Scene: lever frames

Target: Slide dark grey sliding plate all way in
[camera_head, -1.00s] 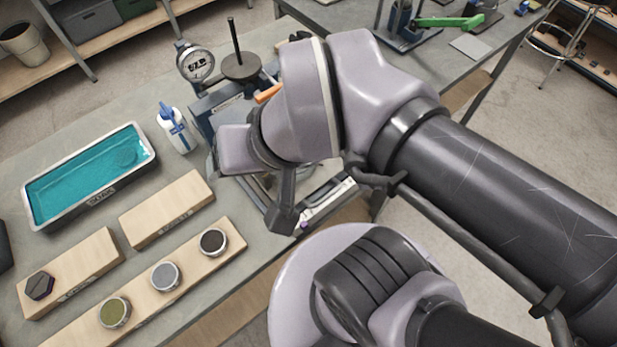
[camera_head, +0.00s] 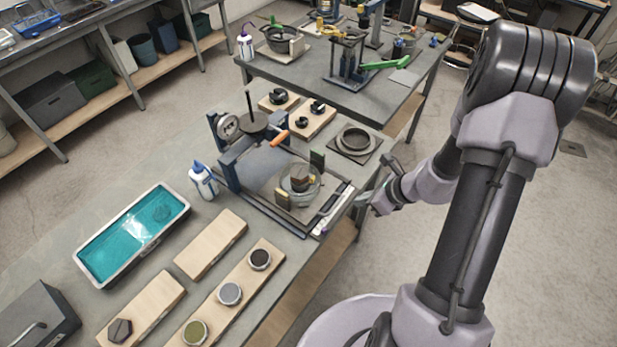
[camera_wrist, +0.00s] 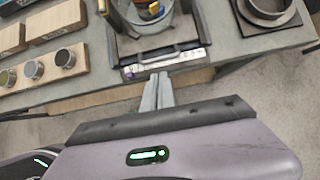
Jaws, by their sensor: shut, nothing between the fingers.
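The dark grey sliding plate (camera_head: 262,168) appears to be the flat plate in the low framed device on the near bench. A round clear bowl (camera_head: 300,188) with dark and brown blocks in it covers part of the plate. A dark bar (camera_head: 329,203) runs along the device's front side; it also shows in the wrist view (camera_wrist: 165,53). My gripper (camera_head: 364,198) is shut and empty, just off the bench edge in front of this bar. In the wrist view its closed fingers (camera_wrist: 159,76) point at the pale front strip (camera_wrist: 178,62), apparently with a small gap.
A dial gauge (camera_head: 228,126) and a post stand behind the device. A white bottle (camera_head: 203,180), a teal tray (camera_head: 130,235) and wooden blocks (camera_head: 211,245) lie left. A dark ring on a square base (camera_head: 356,142) sits to the right. Floor beyond the bench edge is clear.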

